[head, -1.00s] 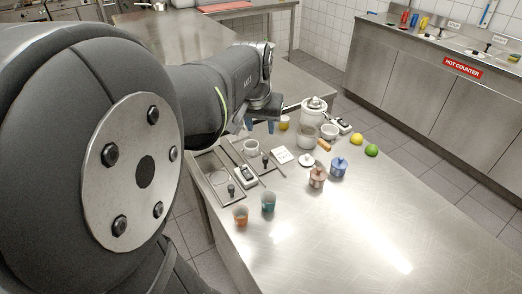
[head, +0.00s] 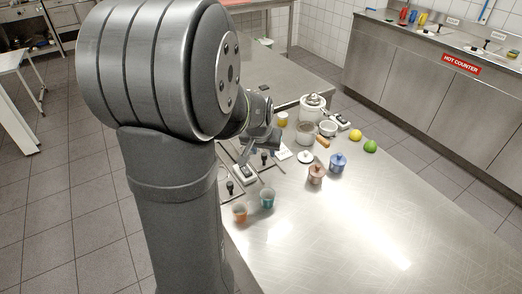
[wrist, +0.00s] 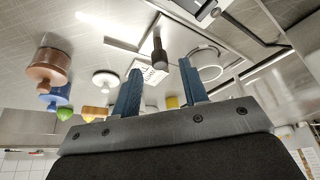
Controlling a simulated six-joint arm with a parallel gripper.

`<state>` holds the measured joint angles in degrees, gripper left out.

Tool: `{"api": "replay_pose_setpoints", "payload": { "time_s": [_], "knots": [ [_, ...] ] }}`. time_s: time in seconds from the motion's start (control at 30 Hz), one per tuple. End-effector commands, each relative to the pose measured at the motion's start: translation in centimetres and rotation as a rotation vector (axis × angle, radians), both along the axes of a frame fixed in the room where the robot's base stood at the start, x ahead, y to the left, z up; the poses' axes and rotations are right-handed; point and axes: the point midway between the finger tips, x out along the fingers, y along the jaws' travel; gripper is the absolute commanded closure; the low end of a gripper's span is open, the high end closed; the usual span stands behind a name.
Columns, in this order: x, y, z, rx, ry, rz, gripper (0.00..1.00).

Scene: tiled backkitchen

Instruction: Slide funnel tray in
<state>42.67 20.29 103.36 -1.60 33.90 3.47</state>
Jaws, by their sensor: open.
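A metal tray (wrist: 225,39) with a black knob handle (wrist: 160,48) and a round white-rimmed piece (wrist: 205,70), which looks like a funnel, shows in the wrist view. I take it for the funnel tray. In the head view its knob (head: 264,155) stands beside my gripper (head: 246,151); my arm hides most of the tray. My gripper's two blue fingers (wrist: 160,88) are spread apart and empty in the wrist view. The knob appears beyond the fingertips, between their lines, with no contact visible.
A second black knob (head: 230,187) and a grey-white meter (head: 244,172) stand nearer. Orange (head: 240,213) and teal (head: 267,199) cups are in front. The front right counter is clear.

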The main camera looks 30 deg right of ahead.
Motion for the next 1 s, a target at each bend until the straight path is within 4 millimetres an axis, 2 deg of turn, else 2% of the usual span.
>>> {"api": "replay_pose_setpoints", "payload": {
  "time_s": [0.2,0.57,0.77,0.93,1.0],
  "knots": [
    [0.5,-0.5,-1.7,0.0,0.0,0.0,0.6],
    [0.6,-0.6,-2.1,-0.001,-0.001,0.0,0.6],
    [0.6,-0.6,-2.0,-0.001,-0.001,0.0,0.99],
    [0.7,-0.6,-2.0,-0.001,-0.001,0.0,1.0],
    [1.3,-0.6,-2.0,-0.001,-0.001,0.002,1.0]
  ]
}}
